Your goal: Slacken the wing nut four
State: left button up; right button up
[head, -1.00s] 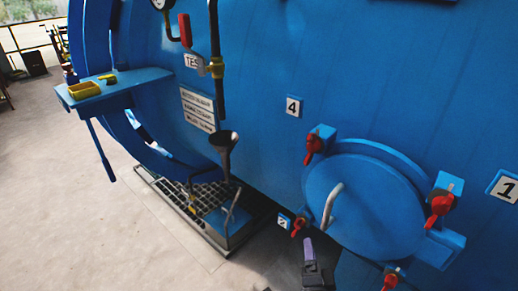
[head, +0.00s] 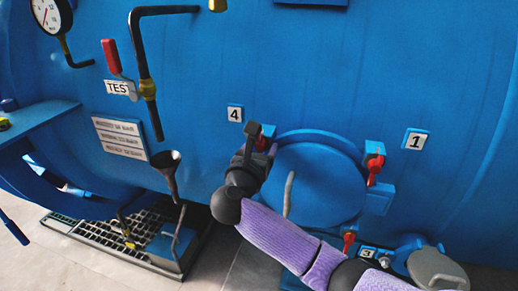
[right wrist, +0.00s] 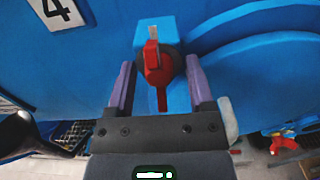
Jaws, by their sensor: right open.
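Wing nut four is red and sits at the upper left of the round blue hatch cover (head: 318,190), near the label 4 (head: 235,113). In the right wrist view wing nut four (right wrist: 155,65) stands between the two purple fingers, with its lower wing pointing down. My right gripper (right wrist: 158,78) is open around it, with a gap on each side. In the head view my right gripper (head: 262,133) is at the hatch's upper left and hides most of the nut. My left gripper is out of view.
Other red wing nuts are at the hatch's right (head: 375,168) and lower right (head: 349,242). The grey hatch handle (head: 289,193) is close to my right arm. A black funnel (head: 170,170) on a pipe stands left of my right gripper.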

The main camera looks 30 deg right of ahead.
jog(key=shift+a, duration=0.1)
jog(key=shift+c, duration=1.1)
grip_shut()
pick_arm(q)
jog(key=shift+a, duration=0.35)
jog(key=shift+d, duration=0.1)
